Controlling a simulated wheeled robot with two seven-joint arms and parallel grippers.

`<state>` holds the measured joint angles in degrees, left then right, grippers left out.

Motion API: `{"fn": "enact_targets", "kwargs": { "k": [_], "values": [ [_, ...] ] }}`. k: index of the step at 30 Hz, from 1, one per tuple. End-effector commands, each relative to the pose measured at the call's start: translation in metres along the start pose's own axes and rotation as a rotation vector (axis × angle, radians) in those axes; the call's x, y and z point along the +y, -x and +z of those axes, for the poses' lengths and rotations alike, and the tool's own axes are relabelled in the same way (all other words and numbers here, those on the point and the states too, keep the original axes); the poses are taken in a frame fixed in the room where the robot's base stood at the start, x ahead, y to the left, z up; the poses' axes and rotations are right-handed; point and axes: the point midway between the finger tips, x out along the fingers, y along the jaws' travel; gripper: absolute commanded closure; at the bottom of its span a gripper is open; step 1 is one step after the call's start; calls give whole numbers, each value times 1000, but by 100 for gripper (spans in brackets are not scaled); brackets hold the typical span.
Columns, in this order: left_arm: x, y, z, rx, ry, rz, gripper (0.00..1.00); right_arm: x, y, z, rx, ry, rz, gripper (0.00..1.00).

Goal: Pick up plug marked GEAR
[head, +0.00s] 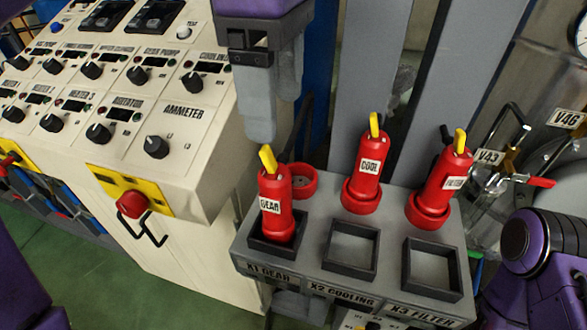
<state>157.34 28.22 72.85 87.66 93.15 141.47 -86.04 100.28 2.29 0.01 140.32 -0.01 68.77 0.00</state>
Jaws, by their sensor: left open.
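The red plug marked GEAR (276,208) stands upright in the square black holder (258,247) labelled X1 GEAR. A yellow tab (267,158) sticks up from its top. My left gripper (270,125) is open and points down just above the GEAR plug, with its fingertips near the tab. Its jaws look empty, and one finger partly hides the other. My right gripper is out of view.
An empty red socket (304,180) is behind the GEAR plug. The COOL plug (366,170) and FILTER plug (444,185) stand in red sockets, behind empty holders X2 (350,270) and X3 (432,290). A control console (170,240) stands left; valve pipes (510,150) are at right.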

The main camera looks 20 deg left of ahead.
Motion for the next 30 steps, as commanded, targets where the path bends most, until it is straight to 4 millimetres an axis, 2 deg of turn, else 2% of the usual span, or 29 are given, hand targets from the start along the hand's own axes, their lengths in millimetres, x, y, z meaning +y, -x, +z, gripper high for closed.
{"fn": "enact_targets", "kwargs": {
  "k": [2,6,13,19,22,28,30],
  "values": [
    [-2,-5,1,1,-4,1,28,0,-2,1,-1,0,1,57],
    [-5,-32,2,0,-10,1,28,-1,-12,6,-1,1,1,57],
    [0,-62,1,0,-9,-1,28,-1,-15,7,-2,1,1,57],
    [-1,-97,0,0,-6,-2,28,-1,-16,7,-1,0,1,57],
    [-2,-105,-1,-2,-3,-2,28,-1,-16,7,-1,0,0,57],
    [-2,-106,-1,-2,-2,0,28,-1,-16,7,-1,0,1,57],
    [-2,-106,-1,-2,-2,0,50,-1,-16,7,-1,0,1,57]
  ]
}}
